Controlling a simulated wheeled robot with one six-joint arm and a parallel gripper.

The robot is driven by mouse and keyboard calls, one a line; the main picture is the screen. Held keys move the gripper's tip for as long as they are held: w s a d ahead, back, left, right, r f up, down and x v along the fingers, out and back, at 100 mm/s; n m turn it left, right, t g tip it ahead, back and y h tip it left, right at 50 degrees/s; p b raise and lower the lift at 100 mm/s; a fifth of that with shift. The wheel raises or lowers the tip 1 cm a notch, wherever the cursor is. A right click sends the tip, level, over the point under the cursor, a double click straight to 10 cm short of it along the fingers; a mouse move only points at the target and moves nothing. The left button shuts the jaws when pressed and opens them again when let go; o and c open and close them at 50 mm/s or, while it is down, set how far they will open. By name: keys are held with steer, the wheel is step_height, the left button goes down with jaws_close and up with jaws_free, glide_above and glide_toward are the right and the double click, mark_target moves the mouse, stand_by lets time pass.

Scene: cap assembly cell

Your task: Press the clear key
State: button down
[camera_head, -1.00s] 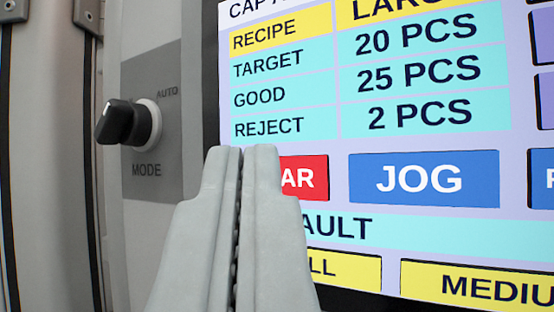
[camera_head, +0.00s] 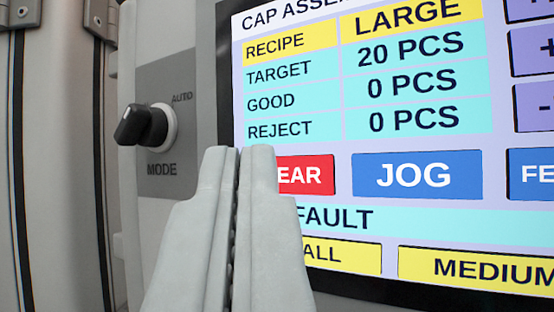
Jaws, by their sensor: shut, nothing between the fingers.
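The clear key (camera_head: 306,175) is a red key on the touch screen, with only the white letters "EAR" showing. My gripper (camera_head: 238,152) is shut and empty, and its fingertips stand in front of the key's left part, hiding it. I cannot tell whether the fingertips touch the screen. The screen (camera_head: 362,150) reads recipe LARGE, target 20 PCS, good 0 PCS and reject 0 PCS.
A blue JOG key (camera_head: 417,176) is right of the red key, with a blue key reading "FE" (camera_head: 532,174) beyond it. A fault line and yellow keys, one reading MEDIUM (camera_head: 490,272), are below. A black mode knob (camera_head: 143,126) sticks out at left.

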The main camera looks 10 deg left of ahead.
steer(key=shift+s+a, duration=0.25)
steer(key=shift+s, duration=0.55)
steer(key=shift+s+a, duration=0.2)
steer(key=shift+s, duration=0.6)
steer(key=shift+s+a, duration=0.25)
steer(key=shift+s, duration=0.55)
